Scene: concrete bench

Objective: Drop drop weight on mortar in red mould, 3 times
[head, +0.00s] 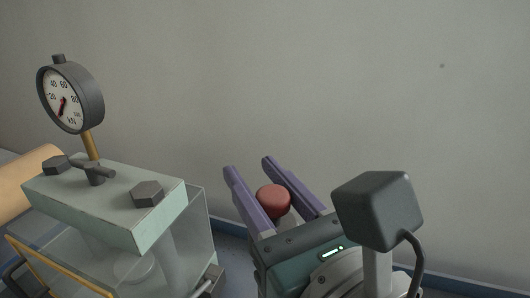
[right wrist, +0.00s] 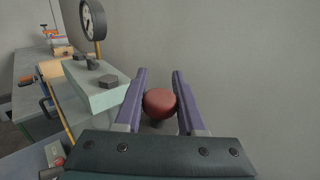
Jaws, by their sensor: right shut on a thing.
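My right gripper (head: 249,165) has two purple fingers. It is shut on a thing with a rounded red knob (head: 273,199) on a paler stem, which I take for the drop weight. In the right wrist view the red knob (right wrist: 159,103) sits between the fingers (right wrist: 160,71); the part below it is mostly hidden by the gripper body. What lies under the held thing cannot be seen. The red mould and the mortar do not show in either view. My left gripper is not in view.
Left of my right gripper stands a pale green press head (head: 105,205) with dark bolts, a clear guard and a round gauge (head: 72,98) on a brass stem. A tan rounded thing (head: 32,172) lies behind it. A plain grey wall (head: 350,90) closes the back.

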